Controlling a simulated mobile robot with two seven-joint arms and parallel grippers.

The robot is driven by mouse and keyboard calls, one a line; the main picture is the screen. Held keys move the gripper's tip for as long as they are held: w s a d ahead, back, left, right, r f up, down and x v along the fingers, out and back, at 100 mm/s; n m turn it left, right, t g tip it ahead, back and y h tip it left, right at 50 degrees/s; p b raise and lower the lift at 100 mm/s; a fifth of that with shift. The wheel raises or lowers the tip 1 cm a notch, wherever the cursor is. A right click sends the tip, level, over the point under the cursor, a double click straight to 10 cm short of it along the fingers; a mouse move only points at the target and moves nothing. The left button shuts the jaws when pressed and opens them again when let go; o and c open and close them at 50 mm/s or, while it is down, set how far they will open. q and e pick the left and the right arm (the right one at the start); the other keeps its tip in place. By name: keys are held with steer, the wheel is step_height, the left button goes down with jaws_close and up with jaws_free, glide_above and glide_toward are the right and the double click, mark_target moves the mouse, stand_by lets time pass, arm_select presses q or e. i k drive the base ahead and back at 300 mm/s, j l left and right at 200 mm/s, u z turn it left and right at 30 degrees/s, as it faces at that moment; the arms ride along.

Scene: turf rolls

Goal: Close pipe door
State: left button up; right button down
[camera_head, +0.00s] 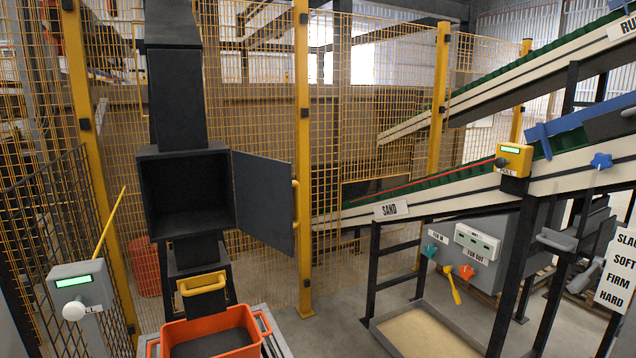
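The pipe door (264,199) is a dark grey square panel hinged on the right side of a black box (186,193) in the vertical pipe. It stands wide open, swung out to the right, and the box's inside shows empty. A yellow handle (295,203) is on the door's free right edge. Neither of my grippers shows in the head view.
An orange tub (262,325) with dark material stands below the pipe, under a yellow handle (202,284). A grey post with a green display (75,283) is at left. A yellow fence post (303,140) stands close to the door's free edge. Conveyors and a sand tray (385,322) are at right.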

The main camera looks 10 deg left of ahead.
mark_target(264, 186)
steer(key=i+u, duration=0.2)
steer(key=i, duration=0.35)
steer(key=i+l+u, duration=0.2)
steer(key=i, duration=0.35)
steer(key=u, duration=0.1)
